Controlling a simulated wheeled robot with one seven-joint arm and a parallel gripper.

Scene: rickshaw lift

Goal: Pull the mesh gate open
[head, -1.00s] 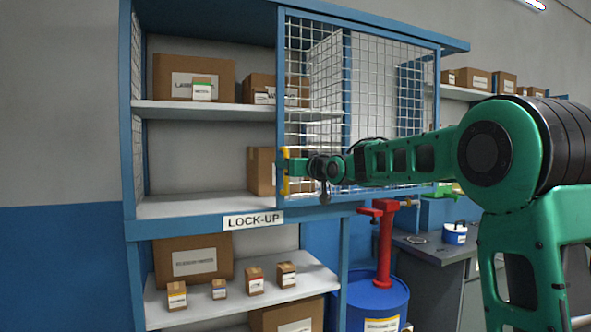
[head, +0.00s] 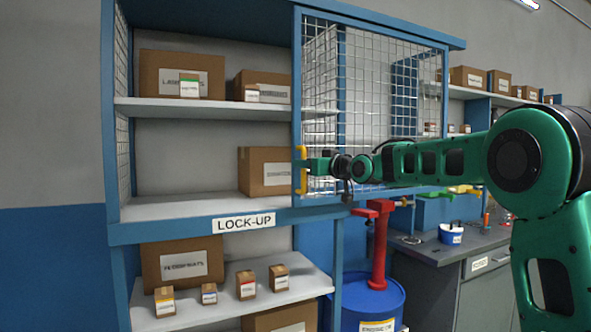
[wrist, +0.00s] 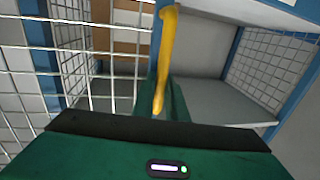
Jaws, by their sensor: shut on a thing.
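The mesh gate (head: 375,90) is a blue-framed wire panel on the lock-up cabinet. It covers the right part of the opening, and the left part stands open. Its yellow handle (head: 302,170) is upright on the gate's left edge. My gripper (head: 316,166) reaches in from the right and is shut on the handle. In the wrist view the yellow handle (wrist: 166,60) runs down to my gripper's green finger (wrist: 176,98). The exact contact at the fingertips is partly hidden.
Cardboard boxes stand on the cabinet shelves, such as one behind the handle (head: 258,172). A LOCK-UP sign (head: 244,222) is on the blue rail. Below right are a blue drum (head: 365,300) with a red pump (head: 380,245) and a grey workbench (head: 440,255).

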